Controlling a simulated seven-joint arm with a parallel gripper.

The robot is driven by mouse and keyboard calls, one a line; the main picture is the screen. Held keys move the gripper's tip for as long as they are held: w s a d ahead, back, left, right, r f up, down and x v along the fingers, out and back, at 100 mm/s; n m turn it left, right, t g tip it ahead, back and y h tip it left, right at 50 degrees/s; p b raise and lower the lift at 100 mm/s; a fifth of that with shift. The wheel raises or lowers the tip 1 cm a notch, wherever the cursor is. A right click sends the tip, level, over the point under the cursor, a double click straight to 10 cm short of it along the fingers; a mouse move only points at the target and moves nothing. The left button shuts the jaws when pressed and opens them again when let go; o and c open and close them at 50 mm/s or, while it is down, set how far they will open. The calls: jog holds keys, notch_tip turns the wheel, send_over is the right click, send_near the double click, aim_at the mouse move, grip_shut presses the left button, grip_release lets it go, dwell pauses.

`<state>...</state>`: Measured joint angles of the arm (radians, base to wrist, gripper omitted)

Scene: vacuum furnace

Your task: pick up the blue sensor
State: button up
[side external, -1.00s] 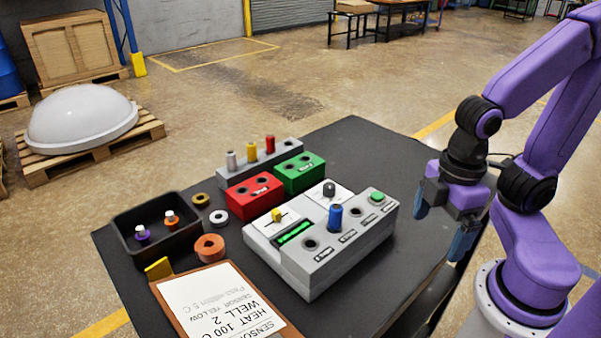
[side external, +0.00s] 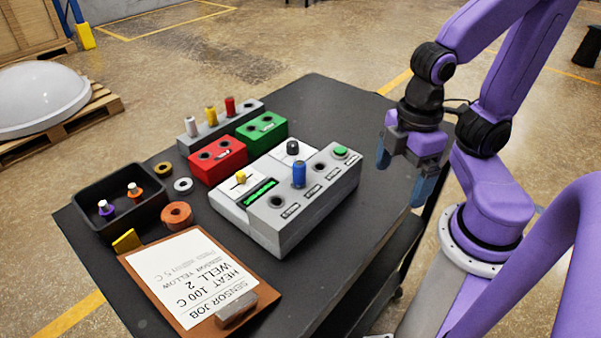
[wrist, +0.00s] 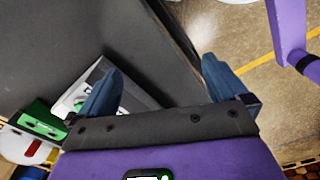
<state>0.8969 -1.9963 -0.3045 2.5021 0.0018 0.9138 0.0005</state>
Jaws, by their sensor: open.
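The blue sensor (side external: 299,174) stands upright in a well of the grey heater block (side external: 310,215), in the side external view. A dark knob (side external: 292,147) is just behind it and a green button (side external: 341,152) is to its right. My gripper (side external: 400,178) is open and empty, to the right of the block and apart from the sensor, near the table's right edge. In the wrist view my open fingers (wrist: 160,85) show with nothing between them; part of the block is seen beside the left finger, and I cannot make out the sensor there.
A grey rack (side external: 215,125) holds silver, yellow and red sensors behind a red block (side external: 217,160) and a green block (side external: 262,132). A black tray (side external: 85,195) with two small parts, several rings and a clipboard (side external: 195,275) lie left. The table's back right is clear.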

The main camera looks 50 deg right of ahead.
jog(key=c, duration=0.8)
notch_tip(320, 180, up, 17)
jog(key=m, duration=3.2)
send_over(299, 163)
jog(key=f, duration=1.2)
jog(key=shift+s+a, duration=0.1)
jog(key=shift+s, duration=0.1)
jog(key=shift+w+f, duration=0.2)
jog(key=shift+f, duration=2.4)
